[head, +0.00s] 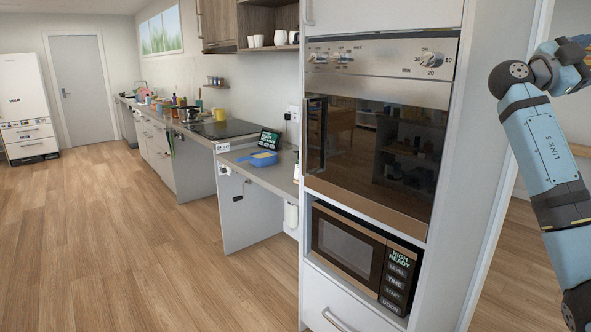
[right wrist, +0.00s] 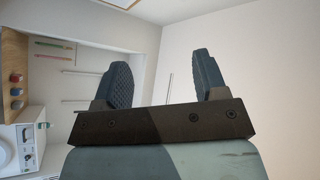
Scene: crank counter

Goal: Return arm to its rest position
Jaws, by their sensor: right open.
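My right arm (head: 548,150) stands raised at the right edge of the head view, beside the tall oven cabinet. Its gripper is outside the head view. In the right wrist view my right gripper (right wrist: 162,82) is open, with its two dark ridged fingers apart and nothing between them. Behind the fingers are pale walls and a ceiling. My left gripper shows in neither view.
A built-in oven (head: 378,150) and a microwave (head: 345,245) fill the tall cabinet near my right arm. The wooden floor (head: 130,240) at left is clear. A white appliance (right wrist: 20,150) shows in the wrist view.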

